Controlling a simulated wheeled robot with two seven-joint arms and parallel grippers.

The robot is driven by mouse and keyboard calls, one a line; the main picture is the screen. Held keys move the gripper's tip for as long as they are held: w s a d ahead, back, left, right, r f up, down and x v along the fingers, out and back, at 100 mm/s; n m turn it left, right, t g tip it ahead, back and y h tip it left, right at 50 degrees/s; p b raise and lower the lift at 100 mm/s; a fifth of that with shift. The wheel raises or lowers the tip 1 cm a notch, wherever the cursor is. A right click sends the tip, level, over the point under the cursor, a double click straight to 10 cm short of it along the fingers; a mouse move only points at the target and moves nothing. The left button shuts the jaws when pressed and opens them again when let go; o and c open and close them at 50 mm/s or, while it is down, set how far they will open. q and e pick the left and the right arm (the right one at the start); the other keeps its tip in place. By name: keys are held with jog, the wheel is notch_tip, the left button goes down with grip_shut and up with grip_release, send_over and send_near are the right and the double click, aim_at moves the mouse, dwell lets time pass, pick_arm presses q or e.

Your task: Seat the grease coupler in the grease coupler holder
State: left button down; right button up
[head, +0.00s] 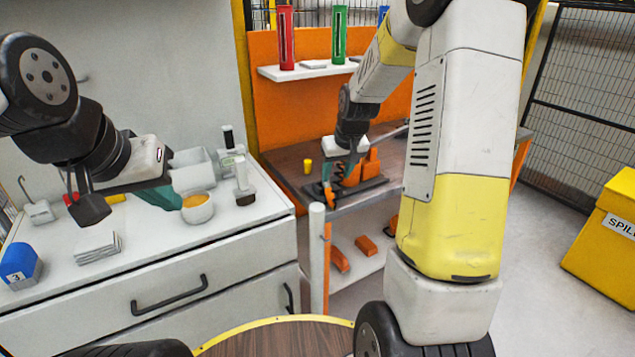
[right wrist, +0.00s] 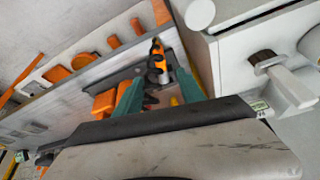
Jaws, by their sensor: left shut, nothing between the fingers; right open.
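An orange and black part (right wrist: 157,58), possibly the grease coupler, shows between the teal fingers of my right gripper (right wrist: 157,78) in the right wrist view. Those fingers are open, and I cannot tell whether they touch it. In the head view, my right gripper (head: 332,174) is low over a dark plate (head: 372,187) on the bench, and an orange block (head: 371,161) stands on this plate. I cannot tell which part is the coupler holder.
The white bowl (head: 198,208) with orange contents, a white bin (head: 192,170) and a blue block (head: 20,263) stand on the cabinet. A small yellow cylinder (head: 308,166) stands left of my right gripper. Orange parts (head: 338,260) lie on the lower shelf. A white post (head: 317,255) rises at the bench corner.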

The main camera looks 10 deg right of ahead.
aim_at(330, 192)
jog(key=x, duration=0.2)
jog(key=shift+w+d+f, duration=0.2)
jog(key=shift+w, duration=0.05)
jog(key=shift+a+x, duration=0.1)
jog(key=shift+x, duration=1.7)
jog(key=shift+a+x, duration=0.15)
jog(key=shift+x, duration=1.7)
jog(key=shift+f, duration=0.1)
jog(key=shift+c, duration=0.2)
grip_shut()
